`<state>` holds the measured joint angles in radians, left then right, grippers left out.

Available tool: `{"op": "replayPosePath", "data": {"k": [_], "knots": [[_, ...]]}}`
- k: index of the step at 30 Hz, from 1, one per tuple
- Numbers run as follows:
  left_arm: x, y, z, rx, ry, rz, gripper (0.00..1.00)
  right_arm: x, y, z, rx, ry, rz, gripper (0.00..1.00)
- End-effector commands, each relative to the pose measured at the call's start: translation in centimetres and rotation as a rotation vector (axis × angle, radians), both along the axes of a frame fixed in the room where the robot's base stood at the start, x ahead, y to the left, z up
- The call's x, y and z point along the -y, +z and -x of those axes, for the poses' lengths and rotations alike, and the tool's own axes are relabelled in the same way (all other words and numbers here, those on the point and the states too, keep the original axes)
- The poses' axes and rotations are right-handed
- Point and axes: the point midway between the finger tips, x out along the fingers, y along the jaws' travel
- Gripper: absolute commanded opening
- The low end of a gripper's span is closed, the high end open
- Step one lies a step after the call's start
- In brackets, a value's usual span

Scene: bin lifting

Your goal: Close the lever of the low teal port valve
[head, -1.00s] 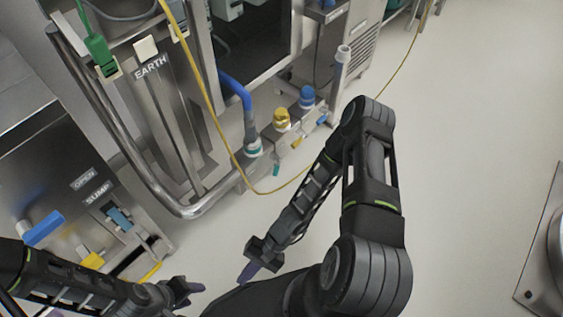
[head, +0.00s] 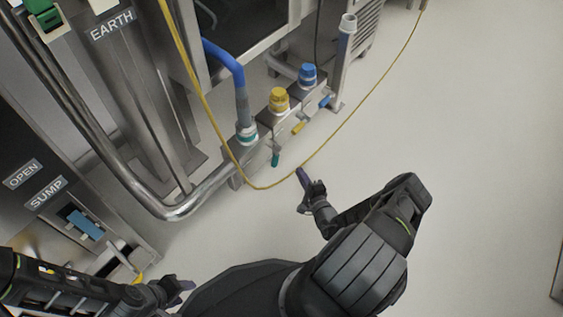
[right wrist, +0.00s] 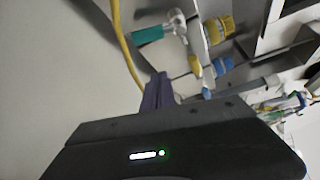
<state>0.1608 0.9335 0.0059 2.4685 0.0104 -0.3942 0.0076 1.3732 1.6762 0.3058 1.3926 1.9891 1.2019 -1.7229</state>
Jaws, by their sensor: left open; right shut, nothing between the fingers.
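The teal port (head: 247,136) sits low at the left of a row of ports, with a blue hose plugged into it. Its teal lever (head: 275,159) points down from a small valve at the front of the row. In the right wrist view the teal lever (right wrist: 147,36) lies beyond the fingers, at upper left, beside the yellow cable. My right gripper (head: 303,178) is shut and empty, a little right of and below the lever and apart from it; its purple fingers (right wrist: 157,91) show in the right wrist view. My left gripper (head: 187,286) is open and empty at the bottom left.
A yellow cable (head: 332,135) hangs in a loop between the ports and my right gripper. Yellow (head: 279,99) and blue (head: 307,76) ports stand farther right, with levers of their own. A bent steel pipe (head: 180,211) runs at left.

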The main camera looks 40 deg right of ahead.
Motion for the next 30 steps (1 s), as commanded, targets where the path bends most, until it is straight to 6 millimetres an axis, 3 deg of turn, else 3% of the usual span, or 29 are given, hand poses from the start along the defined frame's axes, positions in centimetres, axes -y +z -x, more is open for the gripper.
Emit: {"op": "replayPosePath", "data": {"k": [11,17,23,30], "knots": [[0.0,0.0,0.0,0.001,0.0,0.0,0.42,0.3,0.0,0.0,0.0,-0.01,0.006,0.0],[0.0,-0.8,-0.1,0.003,0.001,-0.001,0.42,0.5,-0.4,-1.2,0.0,-0.007,0.005,0.0],[0.0,-2.5,-0.3,0.009,0.004,-0.002,0.42,1.2,-1.0,-4.1,0.002,-0.006,0.006,0.0],[-0.1,-4.9,-0.8,0.012,0.008,0.002,0.42,2.2,-1.9,-8.9,0.002,-0.006,0.007,0.0]]}}
